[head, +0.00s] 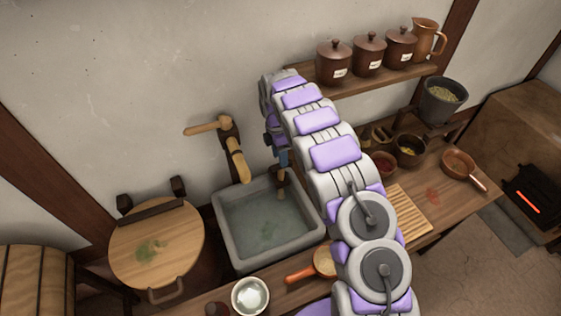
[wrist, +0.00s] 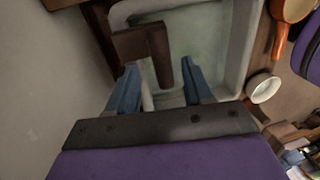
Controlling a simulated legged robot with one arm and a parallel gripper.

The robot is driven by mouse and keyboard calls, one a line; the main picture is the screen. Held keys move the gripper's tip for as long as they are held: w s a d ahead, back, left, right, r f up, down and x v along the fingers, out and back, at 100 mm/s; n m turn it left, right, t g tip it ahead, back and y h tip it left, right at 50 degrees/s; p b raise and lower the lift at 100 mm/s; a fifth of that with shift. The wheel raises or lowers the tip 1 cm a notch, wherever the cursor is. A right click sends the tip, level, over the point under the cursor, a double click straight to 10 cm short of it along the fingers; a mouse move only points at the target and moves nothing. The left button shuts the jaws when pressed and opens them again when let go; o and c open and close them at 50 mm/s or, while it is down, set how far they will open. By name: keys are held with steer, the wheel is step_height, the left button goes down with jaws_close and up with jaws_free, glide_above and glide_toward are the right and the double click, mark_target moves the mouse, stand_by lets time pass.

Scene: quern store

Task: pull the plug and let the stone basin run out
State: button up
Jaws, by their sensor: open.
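A brown wooden piece (wrist: 133,46) with a bar shows at and beyond the fingertips, over the basin (wrist: 238,50). It may be the plug's handle; a brown piece (head: 281,187) also stands under my gripper in the head view. I cannot tell whether the fingers touch it.
A wooden tap (head: 236,158) sticks out at the back of the basin. A round wooden lid (head: 180,225) is at left. An orange-handled pan (head: 302,273) and a pale bowl (head: 250,296) stand in front. A shelf with lidded jars (head: 334,62) is behind my arm.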

steer(key=shift+s+d+f, duration=0.1)
steer(key=shift+s+f, duration=0.1)
steer(key=shift+f, duration=0.55)
steer(key=shift+s+f, duration=0.15)
steer(key=shift+f, duration=0.6)
steer(key=shift+c, duration=0.2)
jaws_close()
steer(key=shift+r, duration=0.1)
